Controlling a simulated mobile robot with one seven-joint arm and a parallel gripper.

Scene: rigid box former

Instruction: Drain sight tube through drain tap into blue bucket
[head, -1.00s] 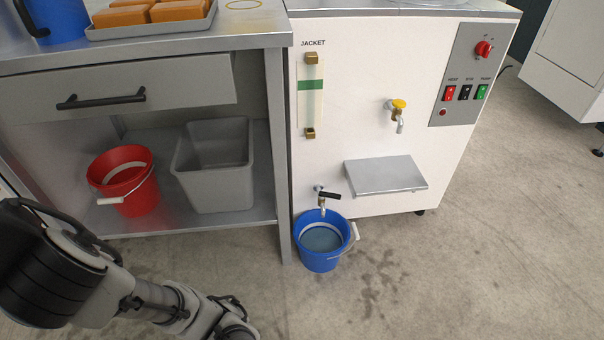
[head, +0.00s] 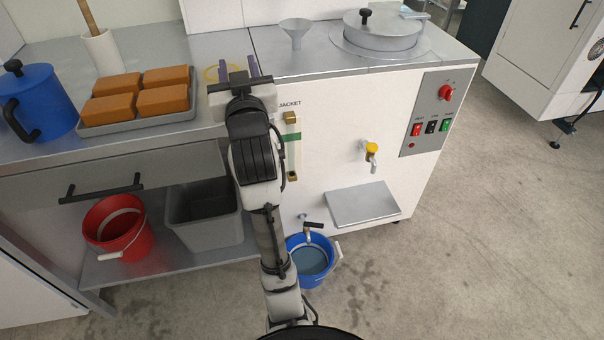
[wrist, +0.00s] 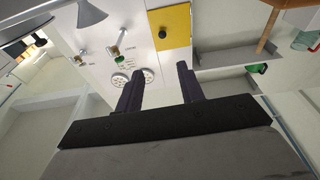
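In the head view, the sight tube (head: 291,160) is a clear upright strip under the JACKET label, with brass fittings at both ends and a green band. I cannot tell a liquid level in it. Low on the white machine is the drain tap (head: 313,225), with a black handle lying sideways to the right. The blue bucket (head: 325,278) stands on the floor under its spout and holds bluish-grey liquid; my arm hides its left side. No stream is clear. My gripper (head: 238,69) is raised above the worktop, well above the tap, open and empty; its parted fingers also show in the wrist view (wrist: 158,88).
A yellow-handled tap (head: 371,149) and a silver shelf (head: 362,204) project from the machine's front. A funnel (head: 295,32) and lidded pot stand on top. Left are orange blocks on a tray (head: 140,122), a blue jug and a red bucket (head: 113,228).

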